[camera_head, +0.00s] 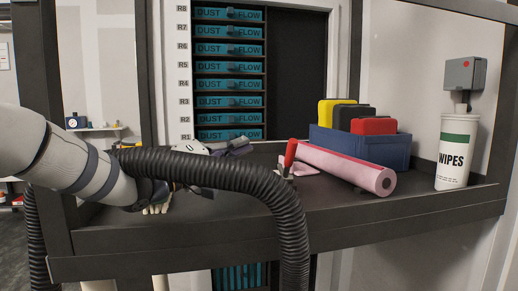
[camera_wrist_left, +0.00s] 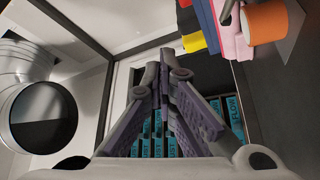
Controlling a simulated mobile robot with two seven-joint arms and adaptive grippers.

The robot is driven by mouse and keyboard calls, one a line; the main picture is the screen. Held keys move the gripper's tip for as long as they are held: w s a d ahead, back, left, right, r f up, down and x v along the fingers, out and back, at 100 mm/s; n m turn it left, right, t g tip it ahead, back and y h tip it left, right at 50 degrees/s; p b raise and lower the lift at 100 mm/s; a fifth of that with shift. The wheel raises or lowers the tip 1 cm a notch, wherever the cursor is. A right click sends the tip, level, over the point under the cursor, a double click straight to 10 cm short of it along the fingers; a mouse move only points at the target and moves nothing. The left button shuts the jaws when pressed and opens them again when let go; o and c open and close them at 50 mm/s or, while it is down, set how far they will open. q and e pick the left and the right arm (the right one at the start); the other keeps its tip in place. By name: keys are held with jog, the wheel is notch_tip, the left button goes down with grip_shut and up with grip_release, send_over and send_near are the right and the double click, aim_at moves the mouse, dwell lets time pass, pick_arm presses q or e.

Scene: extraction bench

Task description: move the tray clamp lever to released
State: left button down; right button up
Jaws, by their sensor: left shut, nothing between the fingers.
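The clamp lever's red handle (camera_head: 290,153) stands up, slightly tilted, on the dark bench in front of the pink roll's left end. Its base is small and partly hard to make out. In the left wrist view, an orange cylinder (camera_wrist_left: 268,21) at the upper right looks like this handle, but I cannot be sure. My left gripper (camera_head: 240,146) is left of the lever, apart from it, partly hidden behind my arm's black hose. Its fingers (camera_wrist_left: 160,78) meet in the wrist view, shut and empty. My right gripper is not in view.
A pink roll (camera_head: 345,169) lies right of the lever. Behind it is a blue bin (camera_head: 355,148) with yellow, black and red items. A wipes canister (camera_head: 453,152) stands at right. Teal "DUST FLOW" trays (camera_head: 229,84) fill the rack behind. The bench's front right is clear.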

aim_at(286, 157)
pick_arm(q)
jog(key=w+d, duration=0.2)
jog(key=d, duration=0.5)
jog(key=shift+w+d, duration=0.2)
jog(key=shift+w, duration=0.15)
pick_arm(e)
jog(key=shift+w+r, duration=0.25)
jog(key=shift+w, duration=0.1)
pick_arm(q)
jog(key=shift+p, duration=0.3)
